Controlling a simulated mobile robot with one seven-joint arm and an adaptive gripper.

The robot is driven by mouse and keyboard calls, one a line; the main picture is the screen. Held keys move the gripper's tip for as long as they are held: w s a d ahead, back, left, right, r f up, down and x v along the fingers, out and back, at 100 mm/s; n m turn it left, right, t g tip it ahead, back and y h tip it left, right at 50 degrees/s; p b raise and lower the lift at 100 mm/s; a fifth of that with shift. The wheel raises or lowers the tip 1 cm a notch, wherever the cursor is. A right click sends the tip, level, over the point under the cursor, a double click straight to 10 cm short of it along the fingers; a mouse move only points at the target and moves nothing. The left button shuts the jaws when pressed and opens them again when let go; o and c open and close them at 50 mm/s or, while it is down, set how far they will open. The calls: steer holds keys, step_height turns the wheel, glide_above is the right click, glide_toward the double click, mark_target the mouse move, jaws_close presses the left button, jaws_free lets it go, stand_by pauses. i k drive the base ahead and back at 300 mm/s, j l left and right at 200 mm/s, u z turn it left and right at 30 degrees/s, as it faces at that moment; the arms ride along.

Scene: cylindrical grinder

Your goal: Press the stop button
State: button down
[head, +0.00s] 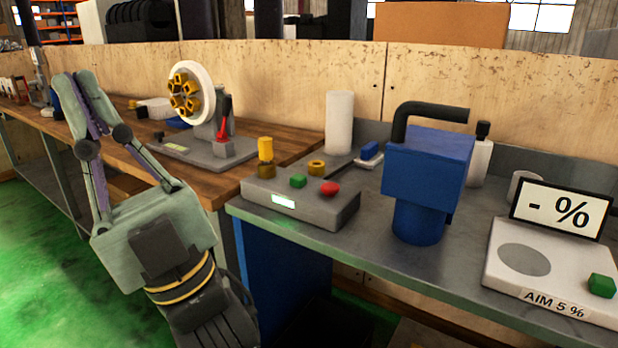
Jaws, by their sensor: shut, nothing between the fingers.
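A grey control box (302,205) sits on the front left of the grey bench. On its top are a red round button (330,188) at the right, which looks like the stop button, and a green button (298,181) to its left. A small lit display (283,201) is on its front face. My gripper (74,82) is at the left of the picture, in front of the wooden bench, with its fingertips together and nothing between them. It is well left of the box and apart from it.
A yellow-topped brass post (265,152) and a brass ring (316,167) stand by the buttons. A wheel fixture (205,95) with a red lever (223,128) is behind left. A blue pump-like unit (428,170) and white scale (545,265) stand right. A white cylinder (339,122) is behind.

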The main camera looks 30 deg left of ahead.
mark_target(330, 189)
steer(key=j, duration=1.65)
steer(key=i, duration=0.1)
